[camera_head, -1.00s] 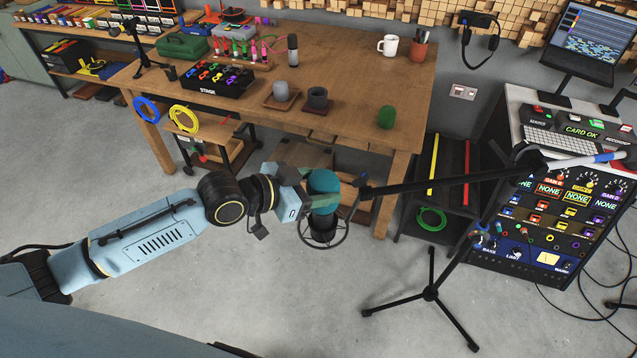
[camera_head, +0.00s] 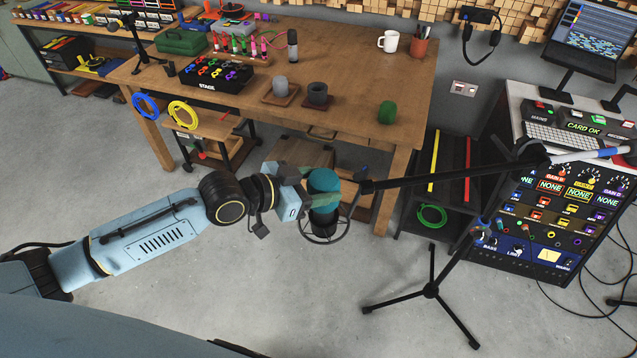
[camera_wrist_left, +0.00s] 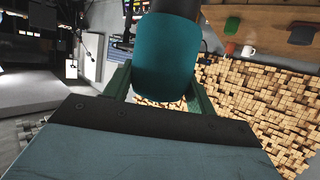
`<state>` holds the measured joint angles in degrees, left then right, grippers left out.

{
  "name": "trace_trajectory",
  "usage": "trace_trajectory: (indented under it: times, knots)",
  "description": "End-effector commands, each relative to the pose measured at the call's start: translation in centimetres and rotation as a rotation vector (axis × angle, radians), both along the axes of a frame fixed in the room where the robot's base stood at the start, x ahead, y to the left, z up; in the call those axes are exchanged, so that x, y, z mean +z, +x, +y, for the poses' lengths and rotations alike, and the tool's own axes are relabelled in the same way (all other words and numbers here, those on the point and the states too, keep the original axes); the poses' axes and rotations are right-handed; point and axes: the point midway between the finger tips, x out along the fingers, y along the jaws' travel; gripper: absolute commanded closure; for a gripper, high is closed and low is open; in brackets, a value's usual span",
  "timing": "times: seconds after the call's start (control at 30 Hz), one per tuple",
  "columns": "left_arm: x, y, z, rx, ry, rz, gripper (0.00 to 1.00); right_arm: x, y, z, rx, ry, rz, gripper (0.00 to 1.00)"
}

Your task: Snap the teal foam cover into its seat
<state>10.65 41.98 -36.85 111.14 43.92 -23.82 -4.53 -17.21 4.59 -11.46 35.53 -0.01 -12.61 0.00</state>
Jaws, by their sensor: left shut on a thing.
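The teal foam cover (camera_head: 323,181) is a rounded cylinder held roughly upright in my left gripper (camera_head: 320,192). In the left wrist view the cover (camera_wrist_left: 166,62) fills the space between the two green fingers (camera_wrist_left: 158,88), which press on its sides. In the head view a dark microphone body (camera_head: 322,220) shows directly below the cover, inside a round wire ring on the end of the boom arm. The cover appears over the top of this body. The fingers hide part of the join, so I cannot tell how far it is seated. My right gripper is out of view.
The black boom stand (camera_head: 431,291) reaches in from the right, its arm passing close to my gripper. The wooden table (camera_head: 350,65) behind holds a green foam cover (camera_head: 387,112), grey (camera_head: 280,86) and dark (camera_head: 318,92) ones. An equipment rack (camera_head: 550,205) stands right.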

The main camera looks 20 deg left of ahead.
Motion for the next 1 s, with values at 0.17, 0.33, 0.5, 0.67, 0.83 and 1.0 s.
trace_trajectory:
  times: [0.17, 0.33, 0.5, 0.67, 0.83, 1.0]
  knots:
    - [-0.4, -0.1, 0.0, -0.001, 0.007, 0.008, 0.28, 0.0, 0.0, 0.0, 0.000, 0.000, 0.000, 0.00]
    - [-0.3, -0.1, 0.0, 0.000, 0.005, 0.006, 0.19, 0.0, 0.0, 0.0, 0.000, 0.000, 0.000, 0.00]
    - [-0.2, -0.1, 0.1, 0.000, 0.005, 0.005, 0.19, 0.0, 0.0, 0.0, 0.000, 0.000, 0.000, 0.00]
    - [0.1, -0.8, 0.9, 0.001, 0.007, 0.004, 0.19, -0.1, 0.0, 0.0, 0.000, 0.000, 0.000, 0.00]
    - [1.2, -3.0, 2.8, 0.000, 0.010, 0.006, 0.19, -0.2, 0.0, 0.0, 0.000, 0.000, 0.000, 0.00]
    - [2.5, -5.4, 5.0, -0.002, 0.010, 0.007, 0.19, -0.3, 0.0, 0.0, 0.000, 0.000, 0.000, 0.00]
